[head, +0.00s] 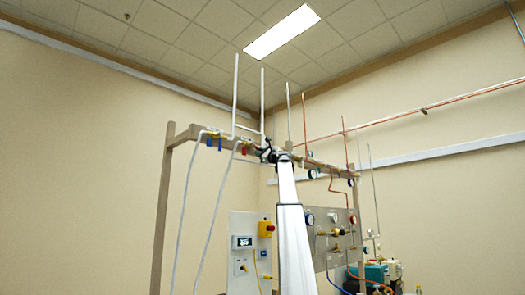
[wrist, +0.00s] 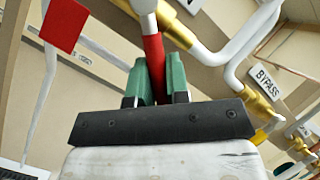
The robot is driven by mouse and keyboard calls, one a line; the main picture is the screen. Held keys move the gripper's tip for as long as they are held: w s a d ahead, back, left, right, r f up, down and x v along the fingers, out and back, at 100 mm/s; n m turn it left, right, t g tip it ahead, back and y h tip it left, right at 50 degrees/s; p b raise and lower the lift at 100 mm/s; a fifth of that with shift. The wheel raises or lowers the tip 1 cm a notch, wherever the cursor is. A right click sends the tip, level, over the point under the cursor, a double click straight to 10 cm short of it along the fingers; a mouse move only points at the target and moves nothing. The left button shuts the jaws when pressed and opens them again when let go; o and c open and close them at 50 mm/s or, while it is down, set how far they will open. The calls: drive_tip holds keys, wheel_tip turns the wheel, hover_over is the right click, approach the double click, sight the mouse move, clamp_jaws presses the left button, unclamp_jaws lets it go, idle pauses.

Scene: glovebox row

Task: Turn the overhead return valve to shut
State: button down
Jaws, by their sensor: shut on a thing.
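My gripper (wrist: 157,80) has green finger pads closed around a red valve handle (wrist: 153,48), which passes between them. The handle hangs from a white and brass pipe line (wrist: 186,22) on the overhead beam. In the head view my raised arm ends at my gripper (head: 269,155), up at the beam. No label naming the return valve is readable, and the handle's angle to its pipe is hard to judge. The lower part of the handle is hidden by the pads and the gripper body.
A red plate (wrist: 64,26) hangs at the upper left in the wrist view. A white BYPASS tag (wrist: 265,82) hangs at the right. In the head view, blue handles (head: 210,142) hang left of my gripper, and a gauge panel (head: 334,228) stands below right.

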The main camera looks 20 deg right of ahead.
drive_tip(key=shift+s+a+f+m+t+h, duration=0.35)
drive_tip(key=shift+a+m+h, duration=0.7)
drive_tip(key=shift+m, duration=1.35)
drive_tip(key=shift+s+a+f+m+t+h, duration=0.15)
drive_tip(key=shift+a+f+m+t+h, duration=0.3)
drive_tip(key=shift+m+h, duration=1.55)
drive_tip(key=shift+s+a+f+m+t+h, duration=0.35)
drive_tip(key=shift+a+m+h, duration=0.45)
drive_tip(key=shift+m, duration=2)
drive_tip(key=c, duration=1.1)
unclamp_jaws()
drive_tip(key=shift+w+r, duration=0.1)
drive_tip(key=shift+d, duration=0.1)
drive_tip(key=v, duration=1.1)
